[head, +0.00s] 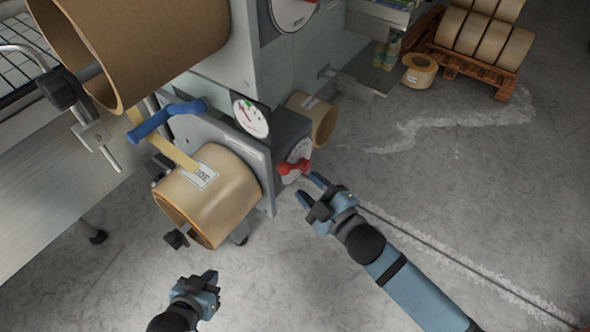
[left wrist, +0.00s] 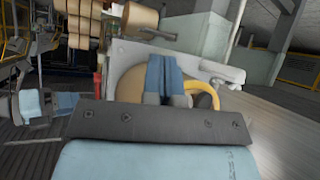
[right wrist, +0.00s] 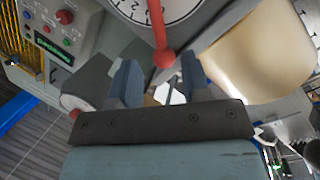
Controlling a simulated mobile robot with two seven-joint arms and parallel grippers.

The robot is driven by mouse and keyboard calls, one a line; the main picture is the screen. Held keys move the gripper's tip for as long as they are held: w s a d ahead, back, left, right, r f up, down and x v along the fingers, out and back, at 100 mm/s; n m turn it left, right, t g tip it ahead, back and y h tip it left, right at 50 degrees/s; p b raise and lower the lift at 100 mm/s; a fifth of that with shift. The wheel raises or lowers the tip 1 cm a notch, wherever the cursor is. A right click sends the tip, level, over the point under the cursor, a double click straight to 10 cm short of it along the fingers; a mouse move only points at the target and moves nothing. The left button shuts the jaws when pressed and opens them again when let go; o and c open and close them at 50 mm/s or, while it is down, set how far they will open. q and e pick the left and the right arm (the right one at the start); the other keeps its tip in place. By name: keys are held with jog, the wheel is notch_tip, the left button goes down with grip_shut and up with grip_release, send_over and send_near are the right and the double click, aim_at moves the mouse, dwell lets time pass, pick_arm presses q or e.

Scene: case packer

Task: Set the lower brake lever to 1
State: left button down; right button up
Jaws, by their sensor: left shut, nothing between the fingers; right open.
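The lower brake lever (head: 292,168) is red and sits on a pale round dial (head: 301,152) on the grey side of the machine's lower unit. In the right wrist view the red lever (right wrist: 160,35) ends in a round knob and crosses the numbered dial (right wrist: 188,8); I cannot tell which number it points to. My right gripper (head: 311,190) is open, just right of and below the lever, with the knob appearing between its fingertips (right wrist: 160,70) but not gripped. My left gripper (head: 211,281) is shut and empty, low in the head view, away from the lever.
A tape roll (head: 217,203) hangs on the lower unit, with a blue handle (head: 168,120) and a gauge (head: 250,115) above. A larger roll (head: 140,45) is higher left. An upper dial (head: 290,12) is at the top.

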aim_at(292, 169)
jog(key=x, duration=0.6)
jog(key=shift+d, duration=0.1)
grip_shut()
